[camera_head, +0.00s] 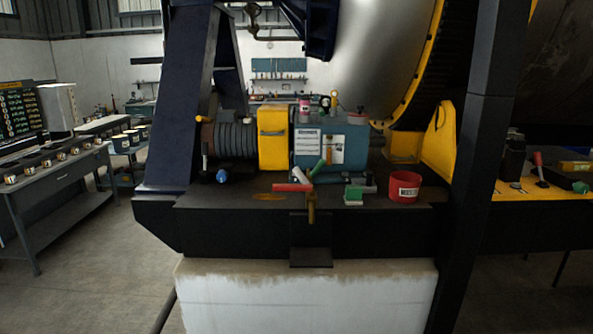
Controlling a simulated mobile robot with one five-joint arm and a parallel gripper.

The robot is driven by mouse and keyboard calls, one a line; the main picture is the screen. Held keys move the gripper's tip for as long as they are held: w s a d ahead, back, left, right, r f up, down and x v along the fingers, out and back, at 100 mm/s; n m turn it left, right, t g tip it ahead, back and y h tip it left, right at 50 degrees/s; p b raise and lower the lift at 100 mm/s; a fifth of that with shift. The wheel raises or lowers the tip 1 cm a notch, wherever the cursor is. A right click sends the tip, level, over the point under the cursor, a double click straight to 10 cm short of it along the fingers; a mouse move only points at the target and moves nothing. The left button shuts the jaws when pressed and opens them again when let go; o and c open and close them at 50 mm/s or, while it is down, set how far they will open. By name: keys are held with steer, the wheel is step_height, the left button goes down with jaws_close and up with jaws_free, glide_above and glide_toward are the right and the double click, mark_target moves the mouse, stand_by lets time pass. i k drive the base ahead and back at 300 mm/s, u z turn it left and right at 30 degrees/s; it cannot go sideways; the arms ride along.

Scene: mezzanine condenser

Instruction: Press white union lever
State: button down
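I cannot pick out a white union lever with certainty. A small fitting at the front middle of the dark machine platform has a red handle with a pale end (293,187), a green handle (318,168) and a brass-coloured upright part (311,206). Another small fitting with a green block (353,195) lies to its right. A thin upright lever (205,147) stands at the left of the ribbed grey motor. My gripper is not in view.
The dark platform (240,198) rests on a pale concrete block (300,295). On it stand a yellow box (272,137), a blue-grey unit (335,146) and a red tub (404,187). A dark post (478,150) rises at right. Open floor (110,260) lies left.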

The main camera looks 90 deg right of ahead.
mark_target(296, 170)
steer(key=z, duration=1.15)
